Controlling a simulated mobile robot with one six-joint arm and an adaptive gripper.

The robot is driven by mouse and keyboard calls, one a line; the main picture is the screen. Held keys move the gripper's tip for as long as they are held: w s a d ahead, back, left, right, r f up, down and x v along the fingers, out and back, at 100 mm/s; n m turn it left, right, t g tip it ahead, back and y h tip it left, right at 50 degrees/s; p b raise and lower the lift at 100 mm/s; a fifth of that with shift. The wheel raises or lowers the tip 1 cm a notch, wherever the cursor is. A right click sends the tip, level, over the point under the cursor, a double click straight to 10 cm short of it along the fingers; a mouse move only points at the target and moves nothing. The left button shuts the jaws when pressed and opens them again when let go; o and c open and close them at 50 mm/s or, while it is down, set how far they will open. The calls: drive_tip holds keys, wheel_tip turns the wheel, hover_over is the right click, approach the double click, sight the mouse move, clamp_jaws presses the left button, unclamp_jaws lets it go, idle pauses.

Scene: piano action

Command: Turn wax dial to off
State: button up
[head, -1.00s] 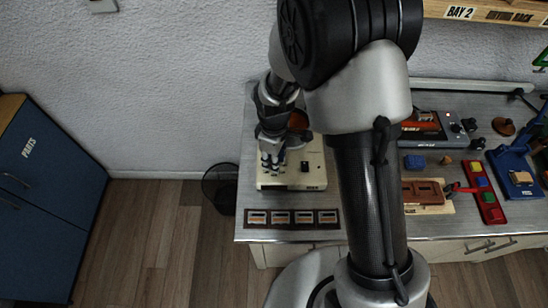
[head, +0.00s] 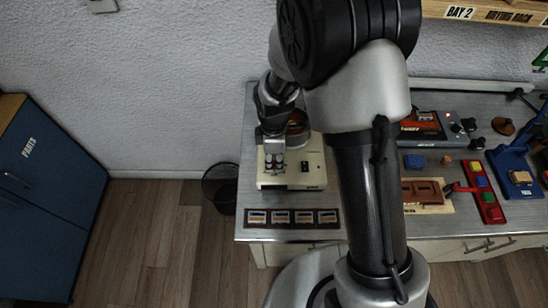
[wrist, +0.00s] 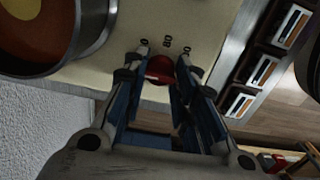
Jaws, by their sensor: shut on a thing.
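The wax dial (wrist: 160,69) is a small red knob on the cream wax heater, with printed marks beside it, one reading like "80". My gripper (wrist: 161,78) is shut on the dial, its fingers on either side of it in the wrist view. In the head view my gripper (head: 274,165) is over the front left of the cream heater (head: 314,180), and the dial is hidden there. The pot (wrist: 50,55) with orange-brown wax sits on the heater. I cannot tell which mark the dial points to.
A dark strip with several framed samples (head: 290,226) lies along the bench's front edge, close to the heater. A wire bin (head: 219,186) stands on the floor to the left.

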sight(274, 161)
drive_tip(key=o, duration=1.1)
drive_tip(key=shift+r, duration=6)
